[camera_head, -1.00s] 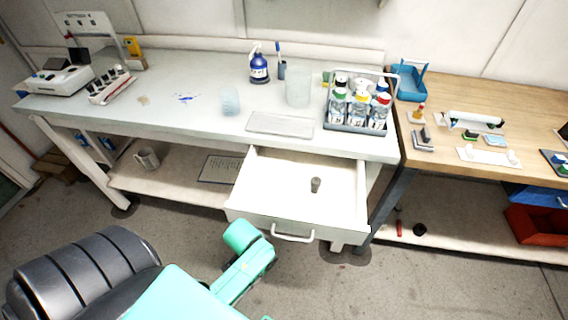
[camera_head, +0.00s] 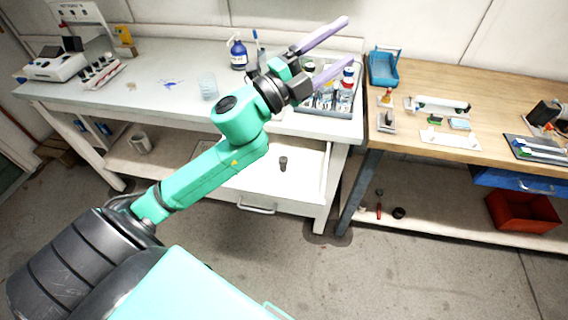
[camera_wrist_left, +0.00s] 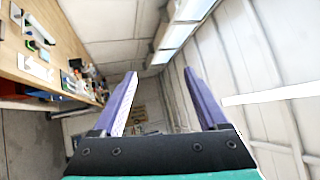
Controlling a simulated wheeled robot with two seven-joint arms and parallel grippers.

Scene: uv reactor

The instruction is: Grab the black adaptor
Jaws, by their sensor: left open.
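A small dark grey, cylinder-like piece (camera_head: 283,163) stands in the open white drawer (camera_head: 308,178) under the white bench; it looks like the black adaptor, though it is too small to be sure. My left gripper (camera_head: 348,42) is high above the bench, over the bottle rack, well above and to the right of the piece. Its two purple fingers are spread and empty. They also show apart in the left wrist view (camera_wrist_left: 160,75), aimed at the room's far side. My right gripper is out of view.
A bottle rack (camera_head: 328,112) stands on the bench behind my gripper, with a blue spray bottle (camera_head: 238,54) and a glass beaker (camera_head: 208,86) to its left. A wooden table (camera_head: 470,85) with a blue tray (camera_head: 383,68) stands at right.

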